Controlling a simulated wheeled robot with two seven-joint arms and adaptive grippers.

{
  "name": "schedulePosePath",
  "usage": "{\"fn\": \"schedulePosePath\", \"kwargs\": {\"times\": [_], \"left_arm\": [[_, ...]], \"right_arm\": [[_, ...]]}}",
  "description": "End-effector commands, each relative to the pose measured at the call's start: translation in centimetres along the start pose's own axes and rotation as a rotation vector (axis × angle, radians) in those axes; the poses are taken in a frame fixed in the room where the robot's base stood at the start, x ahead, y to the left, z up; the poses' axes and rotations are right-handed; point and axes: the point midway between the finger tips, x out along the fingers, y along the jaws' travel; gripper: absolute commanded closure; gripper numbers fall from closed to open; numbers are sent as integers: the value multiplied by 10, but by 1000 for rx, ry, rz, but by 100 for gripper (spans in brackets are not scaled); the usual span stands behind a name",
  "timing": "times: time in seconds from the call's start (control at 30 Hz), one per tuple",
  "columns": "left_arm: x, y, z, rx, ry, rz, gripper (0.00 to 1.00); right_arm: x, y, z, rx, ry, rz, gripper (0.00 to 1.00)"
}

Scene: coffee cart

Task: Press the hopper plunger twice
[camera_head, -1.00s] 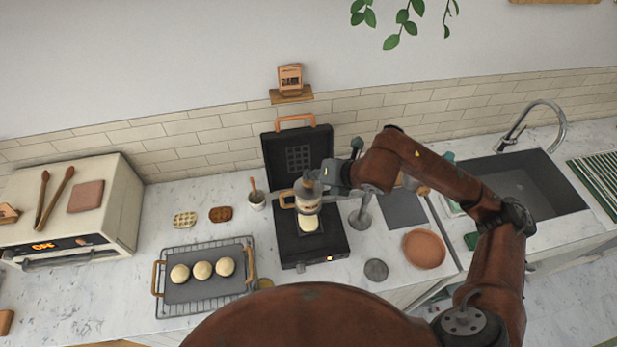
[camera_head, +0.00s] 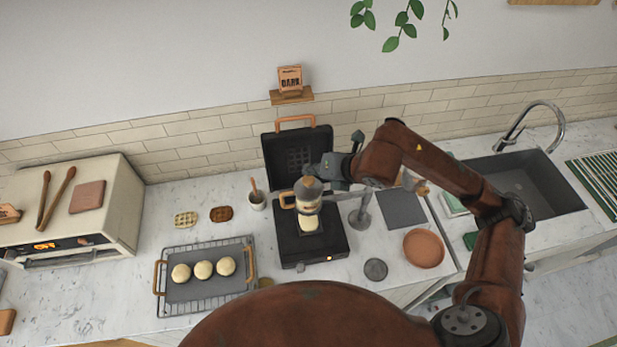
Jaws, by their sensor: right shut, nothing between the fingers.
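The hopper (camera_head: 307,202) is a pale, jar-like dispenser with a grey top and an orange handle on its left side. It stands upright over the open black waffle iron (camera_head: 285,240). Its plunger top (camera_head: 308,188) is the round grey-brown cap. My right gripper (camera_head: 318,172) is shut and empty, just above and behind the cap. I cannot tell whether it touches the cap. Cream-coloured batter (camera_head: 309,224) shows below the hopper on the iron's lower plate. My left gripper is not in view.
A rack with a tray (camera_head: 204,290) of dough balls stands left of the iron. A small cup (camera_head: 257,201) is close to the hopper's left. A metal tamper-like stand (camera_head: 360,217) and a terracotta plate (camera_head: 424,249) are to the right. The raised lid (camera_head: 298,153) stands behind.

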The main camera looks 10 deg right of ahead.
Motion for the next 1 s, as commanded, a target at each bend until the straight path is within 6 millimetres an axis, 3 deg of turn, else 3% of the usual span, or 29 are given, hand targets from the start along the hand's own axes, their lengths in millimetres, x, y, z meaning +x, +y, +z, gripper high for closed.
{"fn": "schedulePosePath", "kwargs": {"times": [0.5,1.0], "left_arm": [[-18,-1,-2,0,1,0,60],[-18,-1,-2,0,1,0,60]], "right_arm": [[-32,24,24,0,-1,1,100],[-32,24,24,0,0,0,100]]}}
